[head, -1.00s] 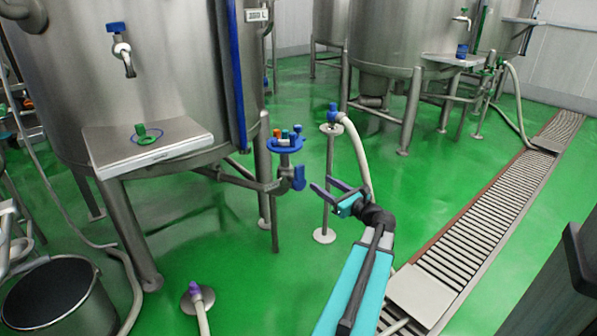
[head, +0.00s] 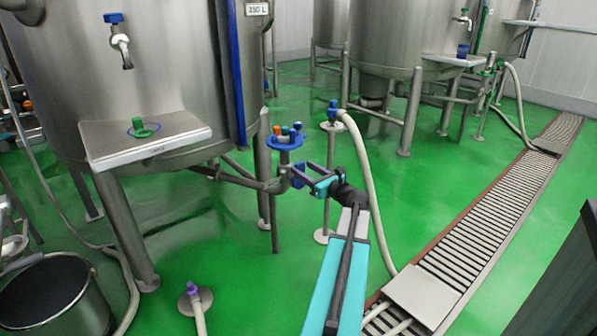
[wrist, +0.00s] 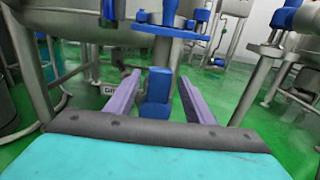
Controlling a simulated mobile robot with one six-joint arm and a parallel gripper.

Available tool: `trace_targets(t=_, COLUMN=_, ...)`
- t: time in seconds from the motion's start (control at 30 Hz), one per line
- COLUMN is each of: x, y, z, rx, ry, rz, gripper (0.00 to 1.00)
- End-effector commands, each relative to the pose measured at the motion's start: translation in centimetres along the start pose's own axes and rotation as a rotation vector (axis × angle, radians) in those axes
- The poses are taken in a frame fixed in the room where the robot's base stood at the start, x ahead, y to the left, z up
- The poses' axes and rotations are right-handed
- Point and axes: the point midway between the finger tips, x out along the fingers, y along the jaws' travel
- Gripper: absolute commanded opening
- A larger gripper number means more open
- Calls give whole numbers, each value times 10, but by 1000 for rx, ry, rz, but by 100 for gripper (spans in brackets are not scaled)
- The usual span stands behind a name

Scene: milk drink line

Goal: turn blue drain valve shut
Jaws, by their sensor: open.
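The blue drain valve (head: 298,176) sits on the end of the steel outlet pipe low beside the left tank. In the head view my gripper (head: 304,174) is at the valve and partly covers it. In the wrist view the blue valve handle (wrist: 157,92) stands between the two purple fingers of my gripper (wrist: 154,88). The fingers are open, with a visible gap on each side of the handle. I cannot tell from these views how deep the handle lies between them.
A round blue tray (head: 285,142) with several small coloured items stands just above the valve. A post with a blue-topped hose (head: 332,112) stands close to the right. A bucket (head: 45,295) is at lower left. A drain grating (head: 490,220) runs along the right.

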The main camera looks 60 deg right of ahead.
Motion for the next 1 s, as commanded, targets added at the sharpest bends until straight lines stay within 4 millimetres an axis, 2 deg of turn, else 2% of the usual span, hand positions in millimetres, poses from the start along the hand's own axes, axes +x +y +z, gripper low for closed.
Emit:
trace_targets(t=0.1, x=17, y=-1, z=-2, rx=-1, ry=0, rz=2, gripper=48)
trace_targets(t=0.3, x=31, y=0, z=-1, rx=-1, ry=0, rz=0, gripper=48)
trace_targets(t=0.67, x=34, y=0, z=0, rx=0, ry=0, rz=0, gripper=48)
trace_targets(t=0.93, x=34, y=0, z=0, rx=0, ry=0, rz=1, gripper=5)
trace_targets(t=0.97, x=34, y=0, z=0, rx=0, ry=0, rz=1, gripper=0)
trace_targets(t=1.0, x=34, y=1, z=0, rx=0, ry=0, rz=1, gripper=0)
